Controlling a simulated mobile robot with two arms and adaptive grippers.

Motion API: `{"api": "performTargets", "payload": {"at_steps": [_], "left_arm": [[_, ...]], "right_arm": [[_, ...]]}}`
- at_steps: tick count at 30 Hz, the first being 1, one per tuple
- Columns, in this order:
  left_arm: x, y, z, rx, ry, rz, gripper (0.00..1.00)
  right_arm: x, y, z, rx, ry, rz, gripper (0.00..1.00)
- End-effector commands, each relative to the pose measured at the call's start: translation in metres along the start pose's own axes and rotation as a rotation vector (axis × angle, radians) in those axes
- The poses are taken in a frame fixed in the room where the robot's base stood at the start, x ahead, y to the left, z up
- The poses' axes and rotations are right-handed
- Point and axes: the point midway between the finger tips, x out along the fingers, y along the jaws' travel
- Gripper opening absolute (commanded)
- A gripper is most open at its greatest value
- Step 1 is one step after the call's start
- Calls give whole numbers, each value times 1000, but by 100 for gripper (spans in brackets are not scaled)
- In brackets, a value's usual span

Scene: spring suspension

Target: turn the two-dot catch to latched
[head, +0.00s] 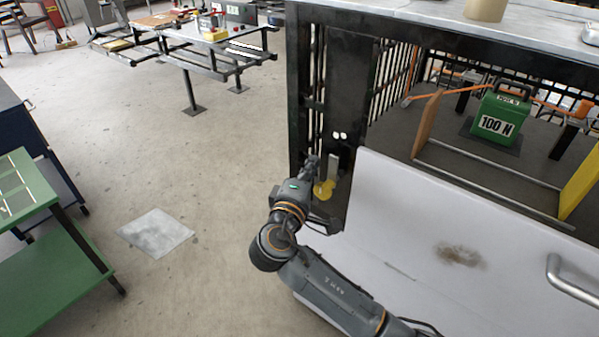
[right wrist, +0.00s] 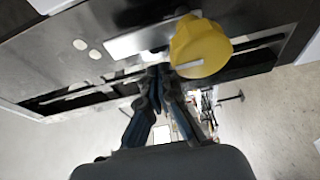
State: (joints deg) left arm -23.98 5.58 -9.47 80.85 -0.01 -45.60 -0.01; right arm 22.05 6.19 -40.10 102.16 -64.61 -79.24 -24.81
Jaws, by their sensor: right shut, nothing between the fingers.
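The two-dot catch has a yellow knob (head: 323,190) on the dark post at the left of the cabinet, below two white dots (head: 339,135). A pale metal strip (head: 332,166) lies beside the knob. In the right wrist view the yellow knob (right wrist: 200,46) sits just above and right of my fingertips, with a white line on its face. The two dots (right wrist: 88,49) are to its left there. My right gripper (head: 313,163) is shut and empty, close to the catch; it also shows in the right wrist view (right wrist: 163,76). Whether it touches the knob I cannot tell. My left gripper is out of view.
A white panel (head: 430,225) with a metal handle (head: 575,280) fills the cabinet's lower front. Inside the cabinet stands a green 100 N weight (head: 499,118). A green cart (head: 40,215) stands at the left. The floor between is open, with a grey plate (head: 154,232).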

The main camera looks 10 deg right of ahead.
Motion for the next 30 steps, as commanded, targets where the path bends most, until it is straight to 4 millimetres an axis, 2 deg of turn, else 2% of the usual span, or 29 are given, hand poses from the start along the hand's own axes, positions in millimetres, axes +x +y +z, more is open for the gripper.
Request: {"api": "performTargets", "payload": {"at_steps": [6,23,27,30], "left_arm": [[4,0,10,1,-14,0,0],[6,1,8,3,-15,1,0],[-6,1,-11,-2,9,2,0],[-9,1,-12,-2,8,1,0]], "right_arm": [[-7,1,18,0,1,1,0],[-6,0,23,13,0,4,0],[-3,0,29,38,0,13,0],[-2,0,30,48,1,17,0]]}}
